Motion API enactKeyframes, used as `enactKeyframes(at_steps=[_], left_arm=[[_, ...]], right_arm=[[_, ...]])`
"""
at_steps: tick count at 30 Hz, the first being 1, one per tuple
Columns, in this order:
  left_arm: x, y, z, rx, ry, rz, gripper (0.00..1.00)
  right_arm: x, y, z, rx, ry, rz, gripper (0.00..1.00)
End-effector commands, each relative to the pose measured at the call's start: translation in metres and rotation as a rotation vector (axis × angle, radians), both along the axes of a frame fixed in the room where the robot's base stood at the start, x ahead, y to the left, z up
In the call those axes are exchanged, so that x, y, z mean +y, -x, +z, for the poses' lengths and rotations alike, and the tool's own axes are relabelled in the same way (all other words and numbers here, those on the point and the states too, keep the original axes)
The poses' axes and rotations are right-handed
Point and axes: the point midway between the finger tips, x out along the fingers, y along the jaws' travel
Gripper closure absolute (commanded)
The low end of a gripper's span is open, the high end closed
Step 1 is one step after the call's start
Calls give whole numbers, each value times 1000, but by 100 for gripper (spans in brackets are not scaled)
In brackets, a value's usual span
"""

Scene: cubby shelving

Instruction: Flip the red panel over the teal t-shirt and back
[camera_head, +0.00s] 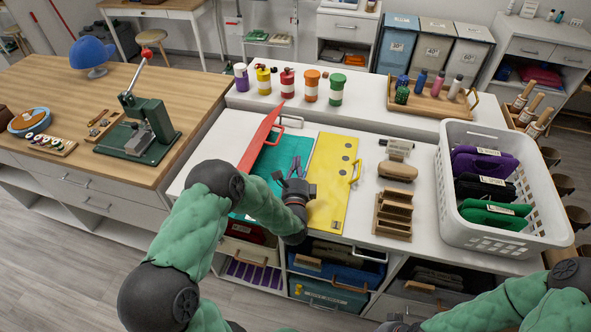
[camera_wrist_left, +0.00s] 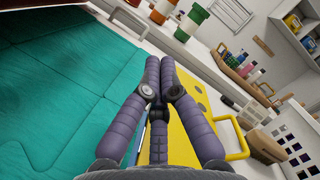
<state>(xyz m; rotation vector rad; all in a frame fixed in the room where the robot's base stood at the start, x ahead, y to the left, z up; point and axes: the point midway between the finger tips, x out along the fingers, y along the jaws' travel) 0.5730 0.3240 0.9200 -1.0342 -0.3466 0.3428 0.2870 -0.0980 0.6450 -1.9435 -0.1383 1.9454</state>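The red panel (camera_head: 262,137) is a thin sheet with a handle on its right side. It stands tilted up along the left side of the teal t-shirt (camera_head: 288,150), apart from my gripper. The teal cloth also fills the left of the left wrist view (camera_wrist_left: 60,95). My left gripper (camera_head: 285,172) is over the right part of the teal cloth, beside the yellow panel. In the wrist view its fingertips (camera_wrist_left: 160,62) are together with nothing seen between them. My left forearm hides the near left part of the cloth. My right arm shows at bottom right; its gripper is not clear.
The yellow panel (camera_head: 330,190) with a handle lies flat to the right. Beyond it are brushes and a wooden rack (camera_head: 393,215), then a white basket (camera_head: 447,190) of folded clothes. Several bottles (camera_head: 311,86) line the raised back ledge. A green press (camera_head: 138,140) stands left.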

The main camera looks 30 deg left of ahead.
Motion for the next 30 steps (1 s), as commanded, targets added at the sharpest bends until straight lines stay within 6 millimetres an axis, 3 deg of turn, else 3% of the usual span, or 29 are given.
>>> enactKeyframes(at_steps=[9,18,30], left_arm=[[26,-53,5,-2,0,1,100],[56,-43,23,1,-1,1,100],[59,-43,26,1,0,0,100]], right_arm=[[0,0,-17,0,0,0,100],[0,0,-22,0,0,0,100],[0,0,-23,0,0,0,100]])
